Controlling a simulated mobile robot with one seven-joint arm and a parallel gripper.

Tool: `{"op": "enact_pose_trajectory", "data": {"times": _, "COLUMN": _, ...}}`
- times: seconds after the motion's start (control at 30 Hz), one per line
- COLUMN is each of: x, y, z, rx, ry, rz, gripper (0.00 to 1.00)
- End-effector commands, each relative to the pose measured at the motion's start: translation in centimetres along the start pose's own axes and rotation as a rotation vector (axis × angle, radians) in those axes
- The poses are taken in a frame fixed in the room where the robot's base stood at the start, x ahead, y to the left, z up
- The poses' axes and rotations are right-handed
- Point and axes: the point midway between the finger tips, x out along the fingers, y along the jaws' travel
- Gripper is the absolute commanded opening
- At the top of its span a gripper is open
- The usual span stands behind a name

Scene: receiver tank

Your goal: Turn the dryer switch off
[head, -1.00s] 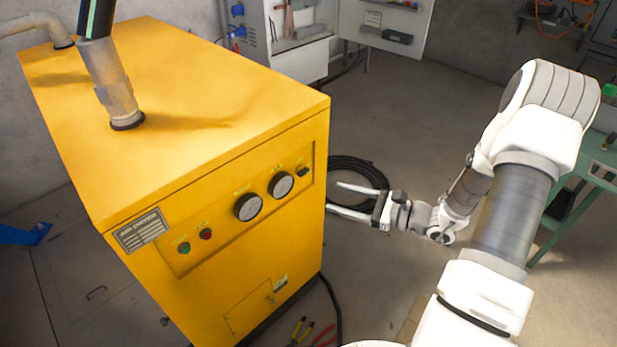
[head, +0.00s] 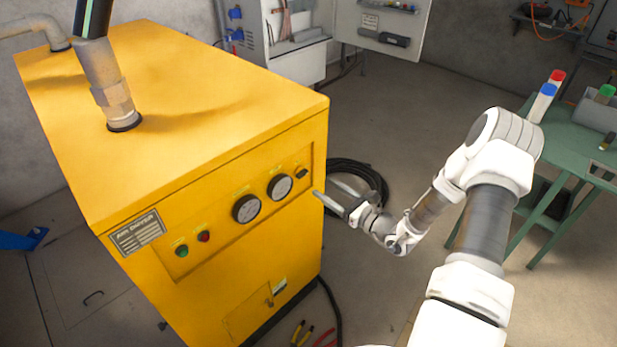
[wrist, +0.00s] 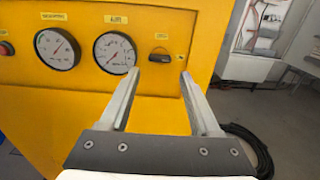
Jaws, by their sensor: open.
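The yellow air dryer (head: 200,140) stands at the left in the head view. Its black rotary switch (head: 302,173) sits at the right end of the front panel, right of two round gauges. In the wrist view the switch (wrist: 159,58) lies ahead of my gripper, between the lines of the two fingers, with its knob about horizontal. My gripper (head: 325,197) is just right of and below the switch in the head view. In the wrist view my gripper (wrist: 158,72) is open and empty, and I see no contact with the switch.
The panel also carries a green button (head: 182,251) and a red button (head: 204,236) at its left. A black coiled hose (head: 372,178) lies on the floor behind my gripper. A green table (head: 575,150) stands at the right. Pliers lie on the floor in front.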

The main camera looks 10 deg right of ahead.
Motion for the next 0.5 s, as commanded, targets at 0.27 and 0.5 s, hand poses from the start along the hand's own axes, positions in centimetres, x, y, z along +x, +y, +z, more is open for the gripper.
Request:
{"op": "enact_pose_trajectory", "data": {"times": 0.27, "x": 5.5, "y": 0.1, "z": 0.0, "rx": -0.001, "ry": -0.001, "rz": 0.002, "gripper": 0.64}}
{"op": "enact_pose_trajectory", "data": {"times": 0.5, "x": 7.7, "y": 0.0, "z": 0.0, "rx": -0.001, "ry": 0.000, "rz": 0.001, "gripper": 0.64}}
